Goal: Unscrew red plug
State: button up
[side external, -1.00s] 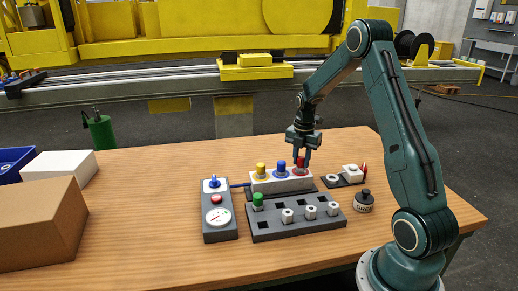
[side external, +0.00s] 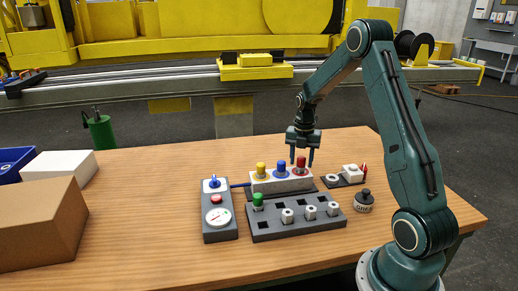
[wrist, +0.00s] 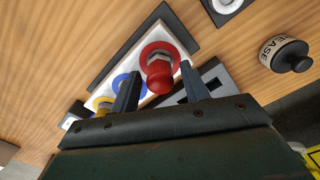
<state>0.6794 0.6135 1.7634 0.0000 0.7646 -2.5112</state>
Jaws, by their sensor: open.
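The red plug (side external: 300,163) stands upright at the right end of the white block (side external: 283,185), seated on a red ring. In the wrist view the red plug (wrist: 159,76) shows its hex collar and lies between my two fingers. My gripper (side external: 301,164) is open around the plug, with a finger on each side and gaps between. In the wrist view my gripper (wrist: 160,88) also shows its fingers apart. A blue plug (side external: 281,168) and a yellow plug (side external: 261,170) stand to the left in the same block.
A grey rack (side external: 295,217) in front holds a green plug (side external: 258,201) and several white hex fittings. A gauge box (side external: 218,215) is at left. A grease pot (side external: 364,201) and a small dark plate (side external: 344,179) are at right.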

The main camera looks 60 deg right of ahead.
jog(key=shift+m, duration=0.3)
jog(key=m, duration=1.1)
dwell(0.4)
jog(key=shift+m, duration=0.5)
jog(key=m, duration=0.5)
jog(key=shift+m, duration=0.4)
jog(key=m, duration=0.5)
jog(key=shift+m, duration=0.3)
